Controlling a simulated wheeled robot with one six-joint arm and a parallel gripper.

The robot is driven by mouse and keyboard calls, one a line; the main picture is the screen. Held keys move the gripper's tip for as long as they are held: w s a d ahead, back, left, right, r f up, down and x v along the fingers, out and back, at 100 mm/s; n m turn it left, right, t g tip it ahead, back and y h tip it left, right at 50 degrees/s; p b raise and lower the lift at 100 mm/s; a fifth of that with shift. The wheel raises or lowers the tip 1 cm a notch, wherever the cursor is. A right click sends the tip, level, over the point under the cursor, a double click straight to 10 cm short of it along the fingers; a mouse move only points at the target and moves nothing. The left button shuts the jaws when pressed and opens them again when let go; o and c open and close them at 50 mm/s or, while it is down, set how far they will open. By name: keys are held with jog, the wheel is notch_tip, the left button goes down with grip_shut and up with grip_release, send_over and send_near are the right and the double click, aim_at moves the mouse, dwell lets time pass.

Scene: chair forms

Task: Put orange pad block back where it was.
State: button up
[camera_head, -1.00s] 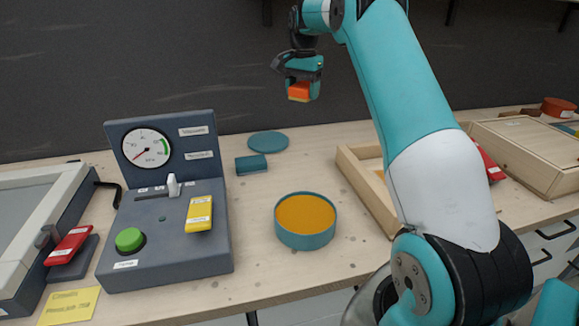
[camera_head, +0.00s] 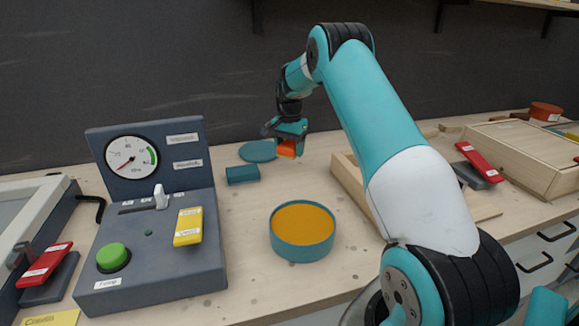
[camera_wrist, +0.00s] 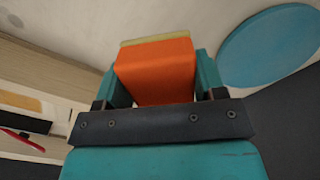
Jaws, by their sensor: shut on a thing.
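The orange pad block (camera_head: 288,149) is held in my gripper (camera_head: 290,146), above the back part of the table. In the wrist view the orange block (camera_wrist: 156,72) sits between the two teal fingers of my gripper (camera_wrist: 155,82), with a pale yellowish layer along its far edge. A flat teal disc (camera_head: 258,151) lies on the table just left of the gripper and also shows in the wrist view (camera_wrist: 268,45). A small teal block (camera_head: 242,174) lies in front of the disc.
A round teal dish with an orange-yellow inside (camera_head: 303,232) stands at the front middle. A grey console with a gauge (camera_head: 150,230) stands left. A wooden tray (camera_head: 345,178) and a red lever (camera_head: 475,158) are right. Table between console and dish is clear.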

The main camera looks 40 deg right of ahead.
aim_at(290, 173)
jog(key=shift+f, duration=3.3)
jog(key=shift+f, duration=0.1)
jog(key=o, duration=0.9)
